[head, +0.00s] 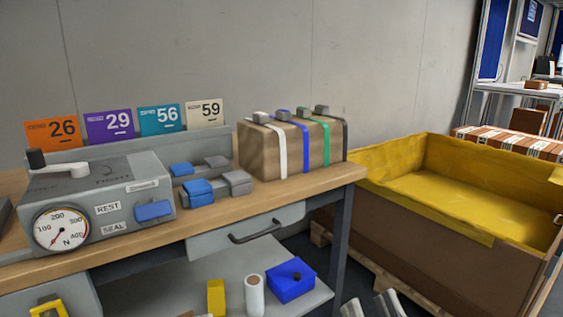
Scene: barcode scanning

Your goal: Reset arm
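My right gripper (371,305) shows at the bottom edge, right of the middle. Only its grey fingertips are in the frame, with a gap between them and nothing visible in the gap. It is low, in front of the table and apart from everything on it. The rest of the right arm is cut off by the frame. My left gripper does not show.
A wooden workbench (318,186) carries a grey gauge device (95,190), blue and grey blocks, and a strapped brown box (262,156). Numbered cards stand behind. A yellow-lined crate (440,262) stands right. A lower shelf (185,292) holds a blue box (290,288).

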